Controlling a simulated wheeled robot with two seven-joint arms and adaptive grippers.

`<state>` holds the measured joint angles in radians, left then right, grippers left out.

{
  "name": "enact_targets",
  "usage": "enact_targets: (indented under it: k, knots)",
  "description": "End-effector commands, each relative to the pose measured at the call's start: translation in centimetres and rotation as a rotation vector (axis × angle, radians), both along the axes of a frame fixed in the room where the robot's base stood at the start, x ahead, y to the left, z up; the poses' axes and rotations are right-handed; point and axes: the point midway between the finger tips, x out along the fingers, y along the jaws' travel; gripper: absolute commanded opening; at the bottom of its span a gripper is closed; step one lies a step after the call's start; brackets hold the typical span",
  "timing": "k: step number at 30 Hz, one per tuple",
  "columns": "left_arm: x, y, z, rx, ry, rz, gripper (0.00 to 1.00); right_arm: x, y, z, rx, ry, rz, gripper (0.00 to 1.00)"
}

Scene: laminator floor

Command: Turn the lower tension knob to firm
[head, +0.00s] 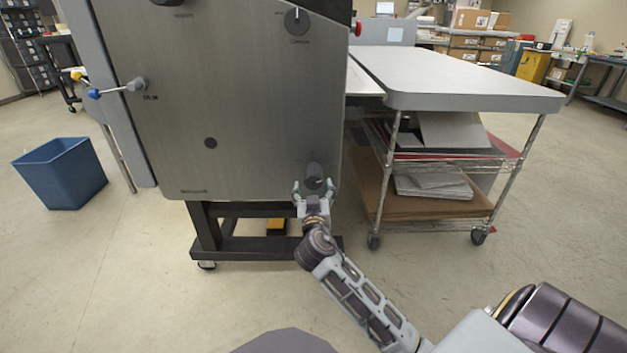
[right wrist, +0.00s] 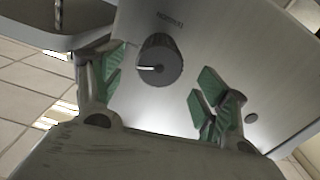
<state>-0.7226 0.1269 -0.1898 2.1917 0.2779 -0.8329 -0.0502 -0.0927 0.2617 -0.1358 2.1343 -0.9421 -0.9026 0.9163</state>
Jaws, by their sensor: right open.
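The lower tension knob (head: 315,171) is a dark round knob low on the grey machine panel (head: 240,110), near its right edge. In the right wrist view the knob (right wrist: 160,58) shows a white pointer line toward the left of that picture. My right gripper (head: 313,187) is open in front of the knob. In the right wrist view its green-padded fingers (right wrist: 165,82) stand apart on either side of the knob, with visible gaps; I cannot tell how deep they reach around it. The knob's scale marks are too small to read. My left gripper is not in view.
An upper knob (head: 297,21) and a blue-and-yellow-ended handle (head: 112,88) stick out from the panel. A wheeled cart (head: 470,85) with loaded wire shelves stands close on the right. A blue bin (head: 60,173) is at left. The floor in front is clear.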

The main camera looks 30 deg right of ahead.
Motion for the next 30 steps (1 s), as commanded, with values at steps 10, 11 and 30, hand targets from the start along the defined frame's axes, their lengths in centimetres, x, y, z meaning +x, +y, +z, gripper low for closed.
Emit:
enact_targets:
  k: [10,11,30]
  knots:
    - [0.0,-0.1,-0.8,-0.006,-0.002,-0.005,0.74,2.8,-1.7,0.0,-0.002,-0.001,-0.001,0.74]
    - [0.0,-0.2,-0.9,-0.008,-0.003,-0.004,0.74,3.0,-1.9,0.0,-0.002,-0.001,-0.001,0.74]
    - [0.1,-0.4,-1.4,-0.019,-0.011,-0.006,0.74,5.8,-3.6,0.0,0.000,0.000,0.000,0.74]
